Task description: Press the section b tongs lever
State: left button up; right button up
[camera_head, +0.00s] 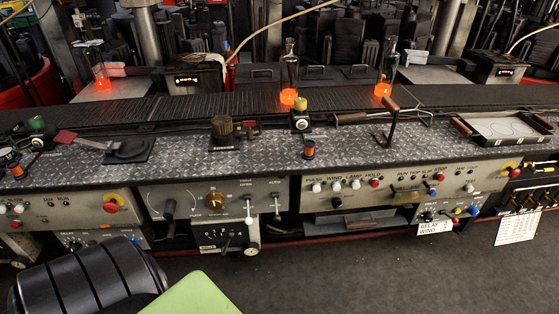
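A long control bench (200,160) with a metal tread-plate top crosses the view. Several levers show, and I cannot read which one is labelled section b tongs. Two small levers (248,211) hang on the panel's right part, beside a brass knob (215,200). Neither of my grippers is in view, so nothing shows touching any lever.
A shallow tray (505,128) lies at the right end. A black ribbed object (85,280) and a green surface (195,295) fill the lower left. The grey floor (400,275) is clear at lower right.

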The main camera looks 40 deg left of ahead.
aim_at(248, 221)
jog(key=u, duration=1.6)
